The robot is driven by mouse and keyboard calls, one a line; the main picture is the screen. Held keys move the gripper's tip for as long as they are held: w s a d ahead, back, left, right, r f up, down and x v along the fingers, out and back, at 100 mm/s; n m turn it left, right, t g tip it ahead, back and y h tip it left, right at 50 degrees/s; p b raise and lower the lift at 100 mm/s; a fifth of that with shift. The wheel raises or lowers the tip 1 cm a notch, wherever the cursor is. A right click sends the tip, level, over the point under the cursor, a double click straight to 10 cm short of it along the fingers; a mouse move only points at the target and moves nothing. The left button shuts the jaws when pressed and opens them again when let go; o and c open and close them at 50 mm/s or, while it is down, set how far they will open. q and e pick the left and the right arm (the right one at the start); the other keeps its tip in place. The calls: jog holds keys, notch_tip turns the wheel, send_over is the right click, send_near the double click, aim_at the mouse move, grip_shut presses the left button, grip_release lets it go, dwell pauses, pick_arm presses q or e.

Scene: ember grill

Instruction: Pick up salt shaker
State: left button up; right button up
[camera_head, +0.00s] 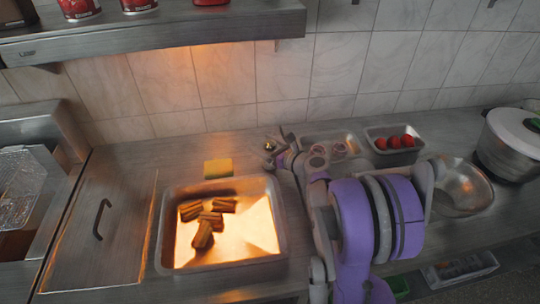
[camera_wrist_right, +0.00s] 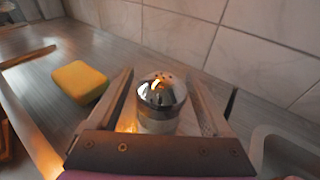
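The salt shaker (camera_wrist_right: 160,100) has a shiny domed metal top with small holes and a pale lower body. It stands upright on the counter in the right wrist view, between the two fingers of my right gripper (camera_wrist_right: 162,88). The fingers are spread, with a narrow gap visible on each side of the shaker. In the head view, the shaker's small metal top (camera_head: 269,145) shows at the tip of my right gripper (camera_head: 274,149), partly hidden by the fingers. My left gripper is not in view.
A yellow sponge (camera_wrist_right: 80,80) lies left of the shaker. A tray (camera_head: 281,258) with brown sticks is in front. Metal containers, one with red tomatoes (camera_head: 394,142), stand to the right, beside a bowl (camera_head: 462,187) and pot (camera_head: 510,146). The tiled wall is behind, a shelf (camera_head: 180,27) above.

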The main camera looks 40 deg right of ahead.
grip_shut()
dwell(0.3)
notch_tip(320, 180, up, 10)
jog(key=p, duration=0.1)
jog(key=c, duration=0.5)
grip_release()
grip_shut()
